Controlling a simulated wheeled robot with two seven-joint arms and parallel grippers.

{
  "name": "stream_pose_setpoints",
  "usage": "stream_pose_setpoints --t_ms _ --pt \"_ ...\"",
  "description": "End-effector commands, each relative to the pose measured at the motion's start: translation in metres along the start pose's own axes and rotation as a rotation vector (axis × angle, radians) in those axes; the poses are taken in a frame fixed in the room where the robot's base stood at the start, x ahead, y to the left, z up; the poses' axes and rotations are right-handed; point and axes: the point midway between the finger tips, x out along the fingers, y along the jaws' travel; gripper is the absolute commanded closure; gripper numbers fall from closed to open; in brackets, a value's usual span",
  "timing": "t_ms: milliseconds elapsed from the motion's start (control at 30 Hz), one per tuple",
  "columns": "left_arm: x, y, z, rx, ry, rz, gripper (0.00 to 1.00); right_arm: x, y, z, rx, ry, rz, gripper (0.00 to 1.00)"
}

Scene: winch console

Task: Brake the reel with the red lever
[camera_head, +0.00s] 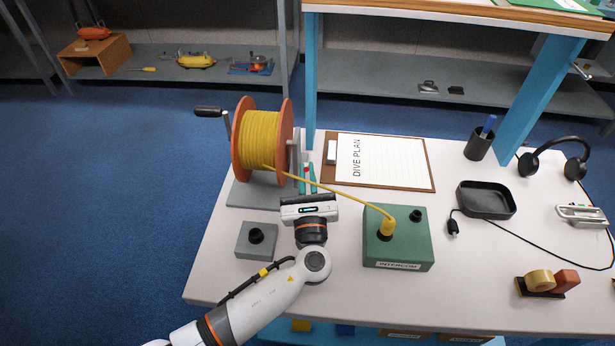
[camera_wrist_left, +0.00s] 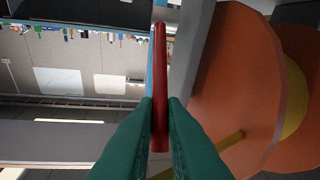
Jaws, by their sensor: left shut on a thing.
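The reel (camera_head: 262,140) has orange flanges and yellow cable and stands at the left end of the table. In the left wrist view its orange flange (camera_wrist_left: 235,80) fills the right side. The red lever (camera_wrist_left: 160,70) runs upright through the middle of the left wrist view. My left gripper (camera_wrist_left: 160,112) is shut on the red lever, its green fingers on either side. In the head view my left gripper (camera_head: 308,182) is just right of the reel, and its body and fingers hide most of the lever. My right gripper is not in view.
Yellow cable runs from the reel to the green intercom box (camera_head: 398,240). A grey box with a black knob (camera_head: 256,236) sits left of my left wrist. A clipboard (camera_head: 385,162) lies behind. A black tray (camera_head: 486,199) and headphones (camera_head: 560,158) are at right.

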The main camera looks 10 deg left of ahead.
Motion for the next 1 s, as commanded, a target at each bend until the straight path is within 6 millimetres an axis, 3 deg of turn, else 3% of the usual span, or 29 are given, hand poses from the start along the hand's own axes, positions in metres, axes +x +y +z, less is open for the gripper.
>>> stream_pose_setpoints --t_ms 267,300,367,667,767,1000 --pt "0.0 0.0 0.001 0.001 -0.002 0.0 1.0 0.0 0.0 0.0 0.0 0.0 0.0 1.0" --pt "0.0 0.0 0.001 0.001 -0.002 0.0 0.86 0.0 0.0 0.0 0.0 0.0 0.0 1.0" --pt "0.0 0.0 0.001 0.001 -0.002 0.0 0.8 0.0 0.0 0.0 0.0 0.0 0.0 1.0" --pt "-0.003 0.0 0.001 0.0 -0.002 0.0 0.8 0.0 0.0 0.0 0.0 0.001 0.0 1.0" --pt "-0.013 0.0 0.002 -0.001 -0.004 0.001 0.8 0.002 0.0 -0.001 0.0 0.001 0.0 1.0" --pt "-0.062 0.0 0.003 -0.001 -0.006 0.0 0.8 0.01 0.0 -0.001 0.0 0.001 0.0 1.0"
